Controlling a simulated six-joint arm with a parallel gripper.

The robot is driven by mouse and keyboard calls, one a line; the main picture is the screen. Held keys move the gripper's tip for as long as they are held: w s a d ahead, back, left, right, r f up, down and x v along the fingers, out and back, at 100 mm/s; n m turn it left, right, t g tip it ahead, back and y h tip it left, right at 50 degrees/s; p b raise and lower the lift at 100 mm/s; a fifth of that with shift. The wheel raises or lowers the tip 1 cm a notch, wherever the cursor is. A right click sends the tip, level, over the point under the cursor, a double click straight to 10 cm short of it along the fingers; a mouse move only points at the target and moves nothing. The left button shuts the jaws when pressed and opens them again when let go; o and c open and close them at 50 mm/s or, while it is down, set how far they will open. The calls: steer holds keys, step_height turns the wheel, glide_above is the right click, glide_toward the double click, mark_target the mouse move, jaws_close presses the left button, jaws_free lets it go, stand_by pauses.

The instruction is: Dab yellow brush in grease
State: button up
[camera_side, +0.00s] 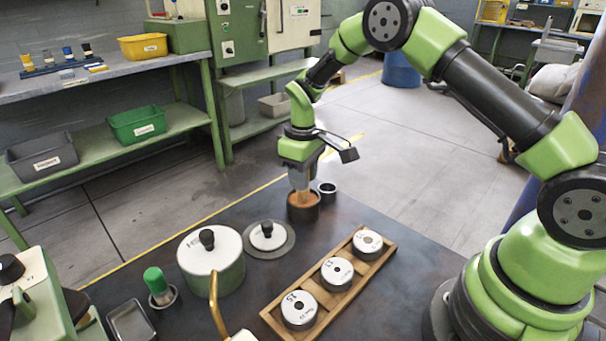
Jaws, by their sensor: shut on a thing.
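My gripper (302,170) is at the far part of the dark table, pointing down and shut on the yellow brush (304,195). Only a short yellowish length of the brush shows below the fingers. The brush is upright over a small dark round pot (303,213) with orange-brown grease inside. Its lower end reaches the pot's mouth. I cannot tell how deep the tip is in the grease, since the tip is hidden.
A metal lid with black knob (268,238), a green lidded pot (212,262) and a wooden rack (330,287) with three white-topped discs are nearer. A green-topped brush (158,287) stands at left.

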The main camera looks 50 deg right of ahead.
steer(key=shift+f, duration=0.1)
steer(key=shift+r, duration=3.55)
steer(key=shift+s, duration=0.1)
